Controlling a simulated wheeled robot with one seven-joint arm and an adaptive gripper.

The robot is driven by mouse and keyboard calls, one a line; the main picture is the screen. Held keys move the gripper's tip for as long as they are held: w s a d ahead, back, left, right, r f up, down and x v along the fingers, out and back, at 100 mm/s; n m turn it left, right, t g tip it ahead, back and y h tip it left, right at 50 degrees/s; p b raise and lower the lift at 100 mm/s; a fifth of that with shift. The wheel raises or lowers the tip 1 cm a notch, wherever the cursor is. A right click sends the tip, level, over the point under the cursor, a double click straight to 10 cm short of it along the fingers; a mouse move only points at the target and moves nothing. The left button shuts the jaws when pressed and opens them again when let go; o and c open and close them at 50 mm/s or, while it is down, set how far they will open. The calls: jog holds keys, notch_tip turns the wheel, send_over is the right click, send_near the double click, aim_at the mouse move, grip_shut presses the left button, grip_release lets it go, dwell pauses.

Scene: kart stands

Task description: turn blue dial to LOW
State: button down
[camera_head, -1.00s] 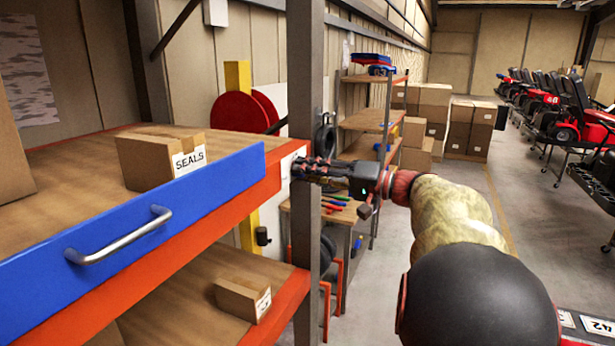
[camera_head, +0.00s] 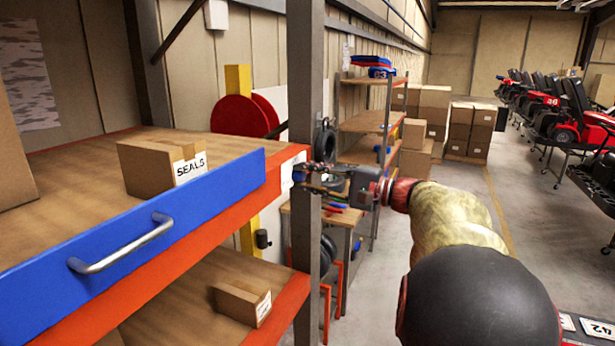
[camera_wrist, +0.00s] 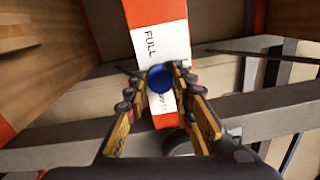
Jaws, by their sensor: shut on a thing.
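The blue dial (camera_wrist: 161,79) sits on a white label plate (camera_wrist: 160,42) on the orange shelf edge in the wrist view. The plate reads FULL on one side of the dial; the other lettering is partly hidden by my fingers and cannot be read. My gripper (camera_wrist: 162,84) has its fingertips on both sides of the dial and is shut on it. In the head view my gripper (camera_head: 305,172) reaches the shelf's right end beside the grey post, and the dial is hidden there. Which mark the dial points to cannot be told.
A grey upright post (camera_head: 305,90) stands close to my gripper. A blue drawer front (camera_head: 130,215) with a metal handle (camera_head: 120,245) spans the shelf. A SEALS box (camera_head: 150,165) rests on the shelf and a small box (camera_head: 240,300) below. The aisle at right is open.

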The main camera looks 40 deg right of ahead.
dwell(0.4)
jog(key=c, duration=1.5)
grip_release()
jog(key=v, duration=1.2)
